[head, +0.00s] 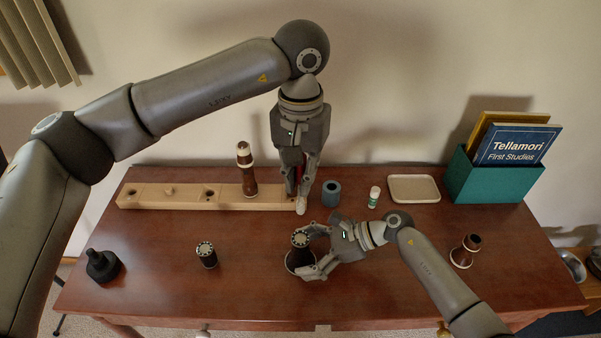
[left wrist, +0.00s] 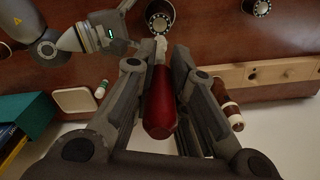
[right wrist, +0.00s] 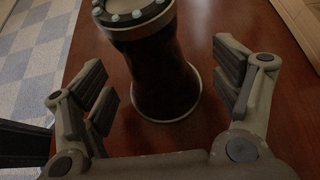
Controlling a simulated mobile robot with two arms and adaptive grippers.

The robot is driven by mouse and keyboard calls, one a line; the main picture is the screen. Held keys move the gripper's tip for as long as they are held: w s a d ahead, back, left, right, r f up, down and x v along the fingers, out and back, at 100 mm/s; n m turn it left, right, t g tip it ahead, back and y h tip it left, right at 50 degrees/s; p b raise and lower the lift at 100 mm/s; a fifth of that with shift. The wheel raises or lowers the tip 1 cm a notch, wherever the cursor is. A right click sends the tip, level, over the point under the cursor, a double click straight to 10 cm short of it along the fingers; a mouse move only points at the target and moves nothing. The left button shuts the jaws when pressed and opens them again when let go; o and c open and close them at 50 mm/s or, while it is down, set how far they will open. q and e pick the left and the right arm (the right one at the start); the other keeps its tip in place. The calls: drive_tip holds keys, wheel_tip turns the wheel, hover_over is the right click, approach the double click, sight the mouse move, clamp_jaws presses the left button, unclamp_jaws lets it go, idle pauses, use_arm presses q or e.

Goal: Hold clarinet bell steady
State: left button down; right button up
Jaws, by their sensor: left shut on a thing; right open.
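The clarinet bell, dark and flared with a studded top ring and a pale lower rim, stands upright on the table in the head view (head: 298,260). It fills the upper middle of the right wrist view (right wrist: 155,70) and shows at the top of the left wrist view (left wrist: 160,18). My right gripper (head: 318,253) is open, its fingers on either side of the bell with visible gaps in the right wrist view (right wrist: 168,95). My left gripper (head: 301,190) is shut on a red-handled tool with a pale tip (left wrist: 160,105), above and behind the bell.
A wooden block rack (head: 150,196) holds an upright brown joint (head: 246,170). A blue-grey cup (head: 331,193), small bottle (head: 374,196), tray (head: 414,189) and teal book box (head: 490,183) stand at the back. A dark cylinder (head: 206,256), black piece (head: 103,266) and brown cone (head: 465,251) stand nearer.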

drive_tip(key=shift+a+f, duration=0.1)
drive_tip(key=shift+a, duration=0.1)
drive_tip(key=c, duration=0.8)
drive_tip(key=o, duration=0.8)
drive_tip(key=shift+o, duration=0.2)
drive_tip(key=c, duration=1.2)
